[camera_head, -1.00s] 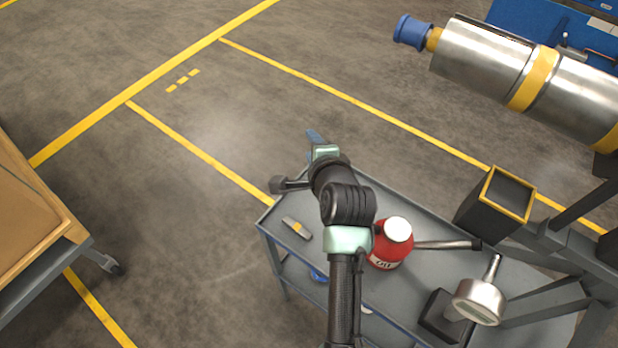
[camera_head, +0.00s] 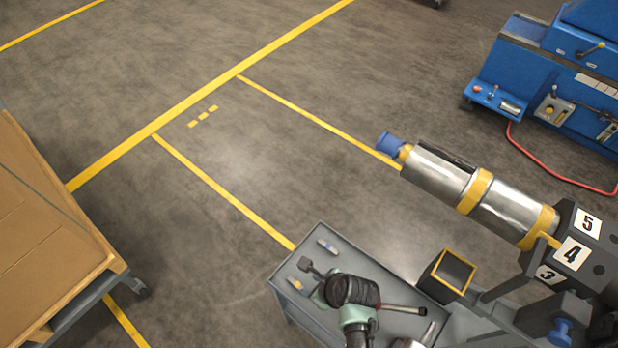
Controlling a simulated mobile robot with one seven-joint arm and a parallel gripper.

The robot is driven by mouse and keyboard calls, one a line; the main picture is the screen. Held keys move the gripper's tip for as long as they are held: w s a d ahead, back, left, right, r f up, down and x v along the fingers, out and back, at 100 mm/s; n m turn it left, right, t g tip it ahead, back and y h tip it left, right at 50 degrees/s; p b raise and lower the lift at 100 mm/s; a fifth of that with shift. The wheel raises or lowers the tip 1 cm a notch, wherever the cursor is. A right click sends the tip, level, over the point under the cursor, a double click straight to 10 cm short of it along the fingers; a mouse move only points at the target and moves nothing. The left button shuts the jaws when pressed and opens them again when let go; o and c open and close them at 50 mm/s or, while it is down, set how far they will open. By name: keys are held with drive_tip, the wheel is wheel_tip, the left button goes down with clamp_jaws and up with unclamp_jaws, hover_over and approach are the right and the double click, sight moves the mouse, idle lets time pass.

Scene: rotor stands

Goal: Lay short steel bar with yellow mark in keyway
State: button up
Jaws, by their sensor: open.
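A short steel bar with a yellow mark (camera_head: 295,283) lies flat on the grey cart top (camera_head: 345,243), near its left corner. A similar bar with a bluish mark (camera_head: 327,246) lies by the far edge. My gripper (camera_head: 319,295) is just right of the yellow-marked bar and apart from it in the picture; its fingers are mostly hidden by my wrist. It is open, and I see nothing held. The steel shaft (camera_head: 437,176) stands out at the right, with yellow bands and a blue end. A dark slot, apparently the keyway (camera_head: 447,154), runs along its upper side.
A dark tool head (camera_head: 306,265) lies between the bars. A tool handle (camera_head: 400,309) lies right of my wrist. A yellow-rimmed dark box (camera_head: 436,282) stands below the shaft. A numbered stand (camera_head: 592,252) is at right, a wooden crate (camera_head: 45,235) at left. Floor beyond the cart is clear.

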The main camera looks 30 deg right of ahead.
sight(298, 285)
drive_tip(key=b+x, duration=0.4)
drive_tip(key=x, duration=0.1)
drive_tip(key=b+x, duration=0.4)
drive_tip(key=b, duration=0.1)
drive_tip(key=shift+a+f, duration=0.2)
drive_tip(key=shift+f, duration=0.25)
clamp_jaws()
drive_tip(key=shift+r+p, duration=3)
drive_tip(key=shift+r, duration=0.1)
